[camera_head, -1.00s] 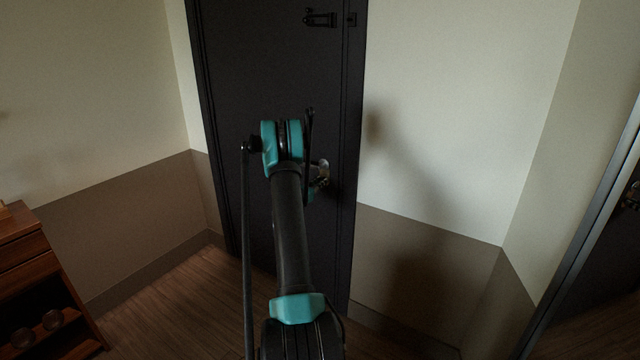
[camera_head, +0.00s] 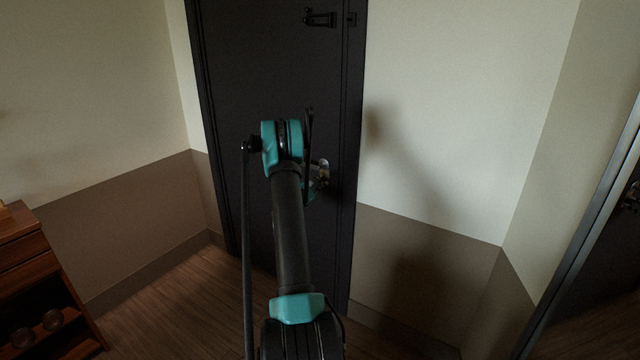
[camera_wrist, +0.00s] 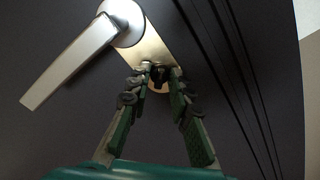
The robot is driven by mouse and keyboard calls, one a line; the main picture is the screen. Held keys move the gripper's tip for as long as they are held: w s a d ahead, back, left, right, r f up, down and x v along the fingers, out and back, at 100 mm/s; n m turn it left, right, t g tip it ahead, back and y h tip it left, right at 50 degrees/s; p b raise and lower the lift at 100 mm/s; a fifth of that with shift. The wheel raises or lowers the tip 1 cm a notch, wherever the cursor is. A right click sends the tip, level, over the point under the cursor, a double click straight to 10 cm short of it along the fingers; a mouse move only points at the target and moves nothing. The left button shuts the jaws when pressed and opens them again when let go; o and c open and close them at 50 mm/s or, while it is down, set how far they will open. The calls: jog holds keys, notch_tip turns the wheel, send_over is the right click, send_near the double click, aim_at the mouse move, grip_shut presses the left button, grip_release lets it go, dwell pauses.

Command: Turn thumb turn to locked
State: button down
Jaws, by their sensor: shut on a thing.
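The dark door (camera_head: 260,70) is closed in front of me in the head view. Its metal lock plate (camera_wrist: 150,48) shows in the wrist view, with the lever handle (camera_wrist: 75,60) pointing down to the left. The thumb turn (camera_wrist: 158,72) is at the lower end of the plate, small, dark and partly hidden by the fingertips. My gripper (camera_wrist: 157,80) is shut on the thumb turn, one finger on each side of it. In the head view my arm hides most of the gripper and the thumb turn.
A dark door latch (camera_head: 320,19) is high on the door. A wooden cabinet (camera_head: 25,250) stands at the left edge. A framed dark panel (camera_head: 590,260) is at the right edge. The floor (camera_head: 170,295) left of my arm is clear.

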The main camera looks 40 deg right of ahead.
jog(key=shift+m, duration=4.2)
jog(key=shift+f, duration=0.1)
jog(key=c, duration=1.4)
grip_release()
jog(key=v, duration=1.2)
jog(key=shift+s, duration=0.1)
